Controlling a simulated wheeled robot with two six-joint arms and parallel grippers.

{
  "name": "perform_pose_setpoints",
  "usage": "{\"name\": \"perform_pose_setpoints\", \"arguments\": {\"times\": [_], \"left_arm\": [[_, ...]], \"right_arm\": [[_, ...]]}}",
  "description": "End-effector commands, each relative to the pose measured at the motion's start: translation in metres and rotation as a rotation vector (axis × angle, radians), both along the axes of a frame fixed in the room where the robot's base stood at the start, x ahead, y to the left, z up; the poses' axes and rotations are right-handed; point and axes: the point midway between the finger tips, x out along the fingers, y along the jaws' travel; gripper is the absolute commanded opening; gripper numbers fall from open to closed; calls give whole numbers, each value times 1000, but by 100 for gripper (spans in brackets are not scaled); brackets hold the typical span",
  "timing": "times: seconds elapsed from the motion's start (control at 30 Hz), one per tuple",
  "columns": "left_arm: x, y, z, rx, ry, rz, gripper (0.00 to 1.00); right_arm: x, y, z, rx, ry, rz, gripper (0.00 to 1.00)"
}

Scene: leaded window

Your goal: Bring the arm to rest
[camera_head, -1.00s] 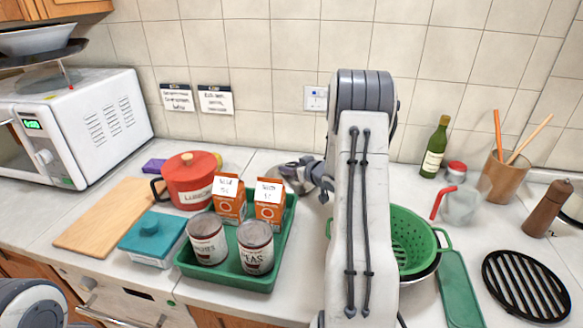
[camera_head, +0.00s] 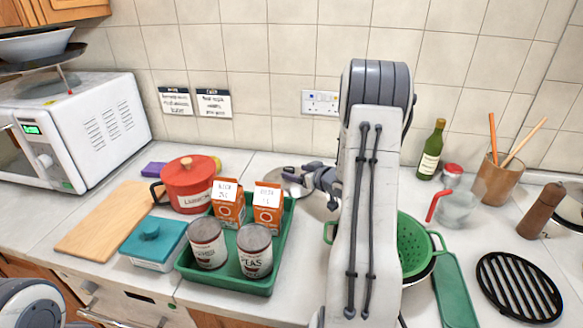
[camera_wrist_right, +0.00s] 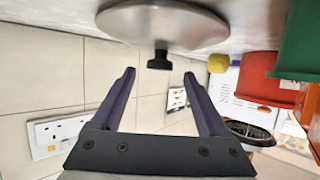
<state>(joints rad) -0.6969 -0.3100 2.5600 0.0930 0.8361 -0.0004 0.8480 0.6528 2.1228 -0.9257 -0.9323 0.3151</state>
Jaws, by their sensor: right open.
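My right arm (camera_head: 362,215) stands upright in the middle of the head view. Its right gripper (camera_head: 285,174) reaches left from behind it, above the counter near the back wall. In the right wrist view the gripper (camera_wrist_right: 159,77) is open, with nothing between its two dark fingers. A round metal lid with a black knob (camera_wrist_right: 165,22) lies beyond the fingertips, apart from them. In the head view the lid (camera_head: 318,205) is partly hidden by the gripper and arm. My left gripper is not in view.
A green tray (camera_head: 230,283) with cans and orange cartons stands left of the arm, near a red pot (camera_head: 190,186). A green colander (camera_head: 412,245) is close on the arm's right. A bottle (camera_head: 432,150) and utensil pot (camera_head: 495,180) stand farther right. A tiled wall (camera_head: 270,100) is behind.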

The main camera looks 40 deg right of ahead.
Motion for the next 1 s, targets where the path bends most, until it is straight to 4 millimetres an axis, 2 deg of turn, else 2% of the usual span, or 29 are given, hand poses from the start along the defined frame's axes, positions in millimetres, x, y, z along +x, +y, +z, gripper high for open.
{"name": "perform_pose_setpoints", "arguments": {"times": [0.1, 0.23, 0.8, 0.87, 1.0], "left_arm": [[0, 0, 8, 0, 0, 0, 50], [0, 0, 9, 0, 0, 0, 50], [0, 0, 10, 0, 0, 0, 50], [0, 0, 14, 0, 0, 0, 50], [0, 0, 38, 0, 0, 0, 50]], "right_arm": [[-15, 1, 8, 0, 0, -1, 77], [-22, 1, 9, 0, 0, 0, 77], [-22, 2, 10, -1, -1, 1, 77], [-22, 2, 15, -1, -1, 1, 77], [-22, 2, 39, -1, -1, 0, 77]]}}
